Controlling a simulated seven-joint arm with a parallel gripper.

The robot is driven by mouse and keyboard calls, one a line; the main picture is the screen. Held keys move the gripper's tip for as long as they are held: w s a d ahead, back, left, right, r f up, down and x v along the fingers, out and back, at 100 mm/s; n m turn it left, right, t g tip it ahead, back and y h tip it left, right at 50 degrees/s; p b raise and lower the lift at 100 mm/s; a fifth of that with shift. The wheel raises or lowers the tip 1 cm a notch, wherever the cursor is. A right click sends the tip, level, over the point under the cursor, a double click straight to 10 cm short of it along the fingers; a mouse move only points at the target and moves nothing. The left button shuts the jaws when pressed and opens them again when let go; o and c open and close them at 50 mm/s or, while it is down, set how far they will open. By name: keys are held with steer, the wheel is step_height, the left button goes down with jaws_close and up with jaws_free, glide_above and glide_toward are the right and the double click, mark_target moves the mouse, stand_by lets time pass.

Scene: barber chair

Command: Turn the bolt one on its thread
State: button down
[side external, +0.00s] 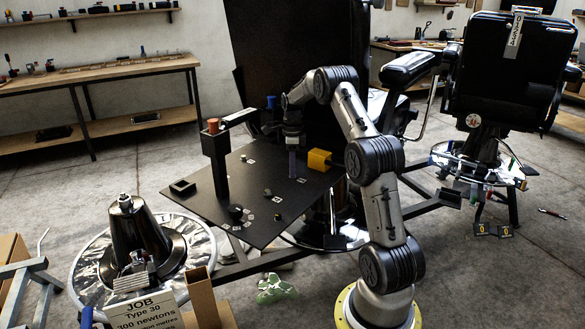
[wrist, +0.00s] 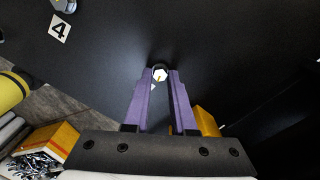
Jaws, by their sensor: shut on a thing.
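A bolt (wrist: 160,75) with a light hexagonal head shows between my fingertips in the wrist view, against the black plate (wrist: 100,60). My gripper (wrist: 161,72) has purple fingers that are shut on this bolt's head. In the side external view my gripper (side external: 292,176) points straight down at the right part of the black plate (side external: 225,215). The bolt cannot be made out there. No number for this bolt is readable in the wrist view, and how deep it sits in its thread cannot be told.
Other small dark fittings with white number tags stand on the plate; tag 4 (wrist: 59,28) lies up left in the wrist view. A tall black post (side external: 216,165) rises left of my gripper. A yellow block (side external: 319,159) stands close on its right.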

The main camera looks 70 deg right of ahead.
steer(key=m, duration=0.6)
steer(key=shift+r, duration=0.2)
steer(key=shift+m, duration=0.3)
steer(key=c, duration=0.7)
jaws_free()
steer(key=shift+f, duration=0.15)
steer(key=shift+c, duration=0.2)
step_height(320, 180, up, 14)
